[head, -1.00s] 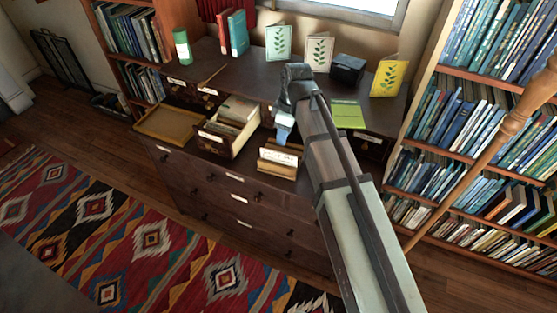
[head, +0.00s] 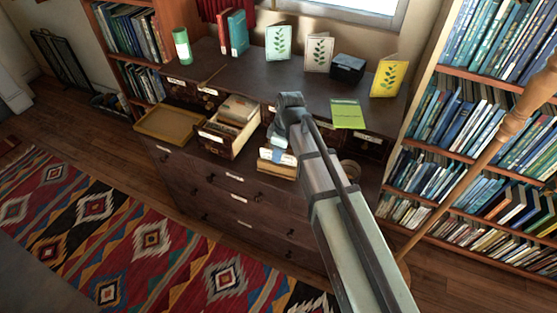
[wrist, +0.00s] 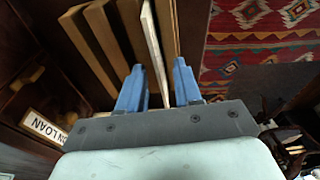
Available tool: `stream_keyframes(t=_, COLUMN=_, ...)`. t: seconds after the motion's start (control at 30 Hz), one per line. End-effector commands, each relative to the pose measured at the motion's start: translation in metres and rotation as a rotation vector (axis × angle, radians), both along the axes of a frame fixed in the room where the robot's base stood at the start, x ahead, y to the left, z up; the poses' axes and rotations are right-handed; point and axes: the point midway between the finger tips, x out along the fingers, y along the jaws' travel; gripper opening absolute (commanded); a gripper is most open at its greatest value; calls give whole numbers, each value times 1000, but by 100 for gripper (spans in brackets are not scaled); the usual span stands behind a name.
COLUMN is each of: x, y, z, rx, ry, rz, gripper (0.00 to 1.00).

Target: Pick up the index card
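A white index card (wrist: 152,45) stands on edge among brown dividers (wrist: 96,42) in the wrist view. In the head view the white card (head: 268,155) shows at the small wooden box (head: 279,170) on the front of the dresser. My gripper (wrist: 160,64) is open, pointing down at the box. In the wrist view its blue fingers lie on either side of the card, with a gap between them. I cannot tell whether either finger touches it. My gripper and arm hide part of the box in the head view.
An open drawer of cards (head: 229,125) and a shallow wooden tray (head: 168,125) lie to the left. A green booklet (head: 347,114), a black box (head: 347,68) and standing cards are behind. An "ON LOAN" label (wrist: 45,128) is near the gripper.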

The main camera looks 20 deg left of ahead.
Motion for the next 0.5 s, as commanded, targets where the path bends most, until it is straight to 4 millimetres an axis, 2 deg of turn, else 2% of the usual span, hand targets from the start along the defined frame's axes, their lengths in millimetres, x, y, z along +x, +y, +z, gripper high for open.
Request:
stream_keyframes(t=0.17, x=0, y=2, z=-14, rx=1, ry=-1, rz=-1, gripper=34)
stream_keyframes(t=0.5, x=0, y=2, z=-15, rx=1, ry=-1, rz=-1, gripper=34)
